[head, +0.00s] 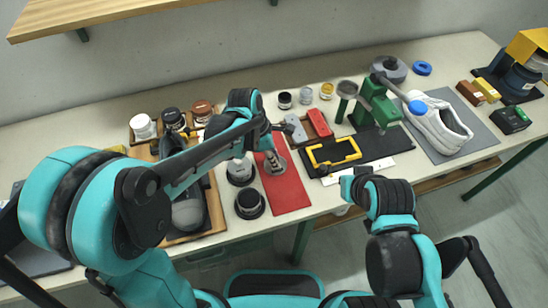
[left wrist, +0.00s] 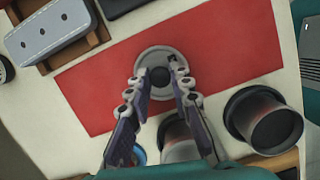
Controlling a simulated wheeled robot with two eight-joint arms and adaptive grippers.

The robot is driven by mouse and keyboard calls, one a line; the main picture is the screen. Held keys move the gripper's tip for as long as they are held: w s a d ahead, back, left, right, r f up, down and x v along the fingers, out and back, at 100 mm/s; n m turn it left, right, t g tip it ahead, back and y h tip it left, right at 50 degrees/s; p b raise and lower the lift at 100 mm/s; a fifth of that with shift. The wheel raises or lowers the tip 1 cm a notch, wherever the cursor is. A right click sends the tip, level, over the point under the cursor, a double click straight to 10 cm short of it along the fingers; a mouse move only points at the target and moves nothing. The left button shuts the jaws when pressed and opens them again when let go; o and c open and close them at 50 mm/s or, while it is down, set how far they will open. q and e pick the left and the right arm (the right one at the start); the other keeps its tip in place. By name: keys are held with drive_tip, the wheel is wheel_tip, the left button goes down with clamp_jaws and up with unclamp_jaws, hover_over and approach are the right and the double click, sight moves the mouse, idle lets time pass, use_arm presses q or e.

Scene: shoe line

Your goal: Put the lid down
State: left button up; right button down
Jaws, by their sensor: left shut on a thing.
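The lid is a grey round disc with a dark centre, seen in the left wrist view (left wrist: 160,58) and partly in the head view (head: 284,166). My left gripper (head: 271,157) points down over the red mat (head: 290,195) and is shut on the lid. It also shows in the left wrist view (left wrist: 158,84), with a finger on each side of the lid's middle. The lid is over the mat; I cannot tell whether it touches it. My right arm is at the lower right of the head view; its fingers cannot be made out.
Two dark round pots (head: 249,203) (head: 240,170) stand left of the mat. A wooden tray (head: 215,205) lies beyond them. A red block (head: 319,122) in a wooden holder is behind the mat. A yellow frame (head: 333,154) lies on a black mat to the right. The mat's near part is clear.

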sight(264, 166)
use_arm(q)
drive_tip(key=o, duration=0.9)
drive_tip(key=shift+f, duration=0.15)
drive_tip(key=shift+o, duration=0.2)
drive_tip(key=p+v, duration=0.5)
drive_tip(key=v, duration=0.7)
drive_tip(key=s+a+r+m+t+y, duration=0.1)
drive_tip(key=s+a+m+t+y, duration=0.2)
drive_tip(key=s+a+m+t, duration=0.3)
drive_tip(key=shift+s+a+r+m+t, duration=0.1)
drive_tip(key=shift+s+a+m+t, duration=0.1)
drive_tip(key=shift+s+a+m, duration=2.35)
drive_tip(key=shift+s+a+r+m+t, duration=0.2)
drive_tip(key=shift+a+m, duration=1.3)
drive_tip(key=shift+m, duration=2.65)
drive_tip(key=shift+s+f, duration=0.1)
